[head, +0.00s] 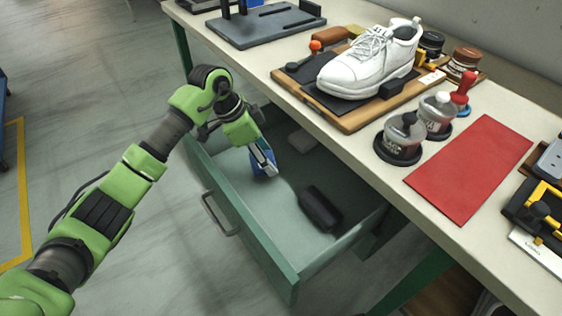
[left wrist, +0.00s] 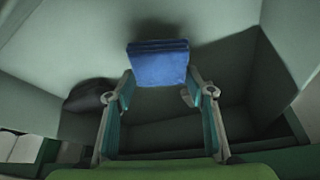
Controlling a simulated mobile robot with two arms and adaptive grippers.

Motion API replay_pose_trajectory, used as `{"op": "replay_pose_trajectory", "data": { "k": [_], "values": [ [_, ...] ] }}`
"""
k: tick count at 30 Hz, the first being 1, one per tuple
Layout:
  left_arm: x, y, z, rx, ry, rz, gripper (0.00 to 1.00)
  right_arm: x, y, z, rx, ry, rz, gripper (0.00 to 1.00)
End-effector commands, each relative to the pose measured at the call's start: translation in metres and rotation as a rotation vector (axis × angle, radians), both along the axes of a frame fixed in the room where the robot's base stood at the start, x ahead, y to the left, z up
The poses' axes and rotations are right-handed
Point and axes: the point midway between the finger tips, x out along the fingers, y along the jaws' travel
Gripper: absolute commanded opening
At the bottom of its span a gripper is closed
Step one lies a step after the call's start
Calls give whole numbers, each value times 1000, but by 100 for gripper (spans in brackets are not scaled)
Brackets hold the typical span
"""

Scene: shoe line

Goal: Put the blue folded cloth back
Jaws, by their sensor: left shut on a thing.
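The blue folded cloth (left wrist: 158,65) is between the fingers of my left gripper (left wrist: 158,95) in the left wrist view. In the head view, my left gripper (head: 266,164) reaches down inside the open green drawer (head: 240,226), shut on the cloth (head: 256,167), which is partly hidden by the fingers. The cloth is over the drawer floor near its left part. I cannot tell whether it touches the floor. My right gripper is not in view.
A dark, brush-like object (head: 320,208) lies in the drawer, right of the cloth. A small grey block (head: 302,141) lies behind. Drawer floor between them is clear. The bench above carries a white shoe (head: 368,62), jars and a red mat (head: 470,168).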

Motion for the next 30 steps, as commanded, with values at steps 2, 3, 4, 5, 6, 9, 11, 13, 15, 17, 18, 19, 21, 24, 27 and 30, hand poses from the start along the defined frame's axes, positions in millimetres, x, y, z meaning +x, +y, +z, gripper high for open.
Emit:
{"op": "replay_pose_trajectory", "data": {
  "k": [2, 3, 4, 5, 6, 9, 11, 13, 15, 17, 18, 19, 21, 24, 27, 30],
  "values": [
    [0, 0, -10, -1, 0, 1, 32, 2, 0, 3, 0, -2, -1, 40],
    [0, 0, -13, -1, -1, 0, 32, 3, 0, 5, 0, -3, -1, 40],
    [0, -1, -14, -1, -1, 0, 32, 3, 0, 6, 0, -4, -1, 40],
    [1, -2, -14, -1, -2, -1, 32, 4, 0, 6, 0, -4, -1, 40],
    [1, -5, -15, -2, -2, -1, 32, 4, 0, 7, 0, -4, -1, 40],
    [4, -22, -15, -3, -1, -4, 32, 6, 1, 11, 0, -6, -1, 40],
    [7, -32, -15, -2, -2, -3, 32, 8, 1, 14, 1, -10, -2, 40],
    [9, -42, -15, -2, -1, -3, 32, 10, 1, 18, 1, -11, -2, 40],
    [9, -40, -25, 0, 1, 1, 32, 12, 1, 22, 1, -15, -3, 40],
    [10, -39, -27, 0, -1, -1, 32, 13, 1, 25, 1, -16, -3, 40],
    [10, -39, -27, 0, -2, 0, 32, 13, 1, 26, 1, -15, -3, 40],
    [10, -39, -26, 0, -2, 0, 32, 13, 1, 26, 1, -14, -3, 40],
    [10, -39, -26, 0, -3, -1, 32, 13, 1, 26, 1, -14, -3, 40],
    [10, -39, -26, 0, -2, 0, 32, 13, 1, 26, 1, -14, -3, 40],
    [9, -39, -29, 0, -1, -1, 32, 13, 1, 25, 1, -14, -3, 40],
    [10, -39, -29, 0, -1, -1, 66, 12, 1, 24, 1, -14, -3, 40]
  ]
}}
